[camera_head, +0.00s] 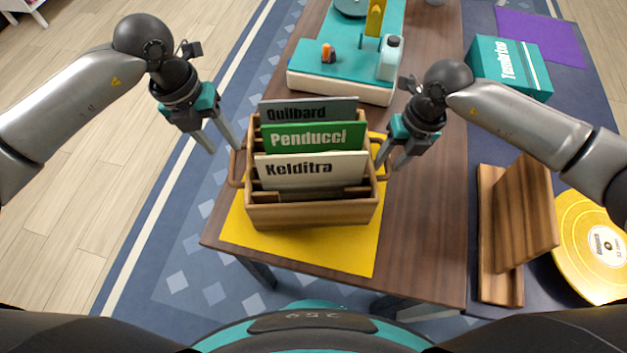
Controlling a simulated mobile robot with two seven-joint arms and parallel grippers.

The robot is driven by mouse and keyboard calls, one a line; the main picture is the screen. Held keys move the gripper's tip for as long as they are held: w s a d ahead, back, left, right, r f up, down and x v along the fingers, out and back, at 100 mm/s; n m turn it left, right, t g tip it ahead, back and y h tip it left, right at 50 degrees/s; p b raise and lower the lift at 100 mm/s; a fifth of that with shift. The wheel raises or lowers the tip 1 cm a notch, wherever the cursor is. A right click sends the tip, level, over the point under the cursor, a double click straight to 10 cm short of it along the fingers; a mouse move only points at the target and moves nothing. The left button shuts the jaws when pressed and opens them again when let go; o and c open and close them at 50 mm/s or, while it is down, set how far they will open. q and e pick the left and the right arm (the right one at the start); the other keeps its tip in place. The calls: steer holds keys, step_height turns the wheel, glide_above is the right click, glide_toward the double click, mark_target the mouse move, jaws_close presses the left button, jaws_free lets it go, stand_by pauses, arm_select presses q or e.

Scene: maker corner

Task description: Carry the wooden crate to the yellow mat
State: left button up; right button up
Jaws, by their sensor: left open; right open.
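The wooden crate (312,214) stands upright on the yellow mat (345,258) at the near end of the brown table. It holds upright cards or sleeves labelled Quilbard, Penducci and Kelditra. A handle sticks out on each side of it. My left gripper (224,146) is open beside the crate's left handle (236,168). My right gripper (388,163) is open close to the right handle (381,160). I cannot tell whether either gripper's fingers touch the handles. The crate hides the middle of the mat.
A teal and white machine (345,72) stands behind the crate on the table (425,215). To the right are a teal box (510,68), a purple mat (540,36), a wooden stand (515,225) and a yellow record (590,245). The table's left edge is close to the crate.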

step_height(320, 180, up, 9)
steer(key=d, duration=0.1)
steer(key=shift+d+f, duration=0.2)
steer(key=shift+d, duration=0.1)
stand_by(0.4)
